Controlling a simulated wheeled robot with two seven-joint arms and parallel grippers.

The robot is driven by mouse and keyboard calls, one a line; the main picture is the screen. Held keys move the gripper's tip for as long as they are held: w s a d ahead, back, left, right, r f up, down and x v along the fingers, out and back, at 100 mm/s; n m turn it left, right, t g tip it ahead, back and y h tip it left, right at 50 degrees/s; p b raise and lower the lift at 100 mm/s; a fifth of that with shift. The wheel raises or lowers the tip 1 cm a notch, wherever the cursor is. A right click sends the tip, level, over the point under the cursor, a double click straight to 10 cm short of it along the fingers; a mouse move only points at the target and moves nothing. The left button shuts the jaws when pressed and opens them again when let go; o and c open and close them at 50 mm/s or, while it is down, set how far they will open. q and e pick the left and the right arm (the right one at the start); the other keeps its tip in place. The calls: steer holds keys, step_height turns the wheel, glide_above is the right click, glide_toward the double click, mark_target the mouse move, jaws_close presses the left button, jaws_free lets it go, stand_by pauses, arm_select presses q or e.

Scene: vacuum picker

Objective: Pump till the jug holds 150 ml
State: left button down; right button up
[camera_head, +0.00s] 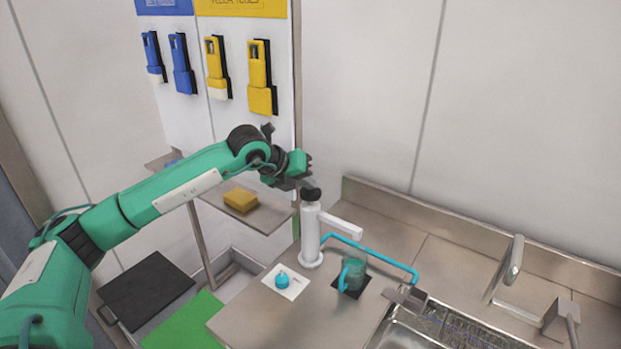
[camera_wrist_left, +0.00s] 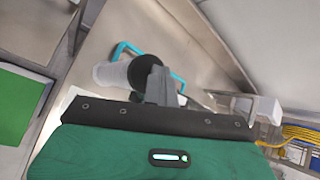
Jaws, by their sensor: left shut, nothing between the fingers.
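A white pump column (camera_head: 310,235) stands on the steel counter, with a dark round knob (camera_head: 311,194) on top and a white side arm. The knob also shows in the left wrist view (camera_wrist_left: 145,68). A translucent teal jug (camera_head: 354,272) with a blue handle stands on a black mat beside the pump; its liquid level cannot be read. My left gripper (camera_head: 305,186) is shut and empty, right at the knob; whether it touches the knob I cannot tell. Its grey fingers (camera_wrist_left: 168,85) show beside the knob in the wrist view. My right gripper is not in view.
A blue tube (camera_head: 375,252) runs behind the jug towards the sink (camera_head: 390,330). A small blue item (camera_head: 282,281) sits on a white square. A yellow sponge (camera_head: 241,200) lies on a shelf. Blue and yellow tools hang on the wall panel. A tap (camera_head: 512,262) stands at right.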

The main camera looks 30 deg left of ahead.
arm_select(q)
steer(key=shift+r+p, duration=1.05)
steer(key=shift+r, duration=1.4)
steer(key=shift+r, duration=0.1)
step_height(320, 180, up, 5)
steer(key=shift+f+p, duration=0.1)
steer(key=shift+p, duration=1.05)
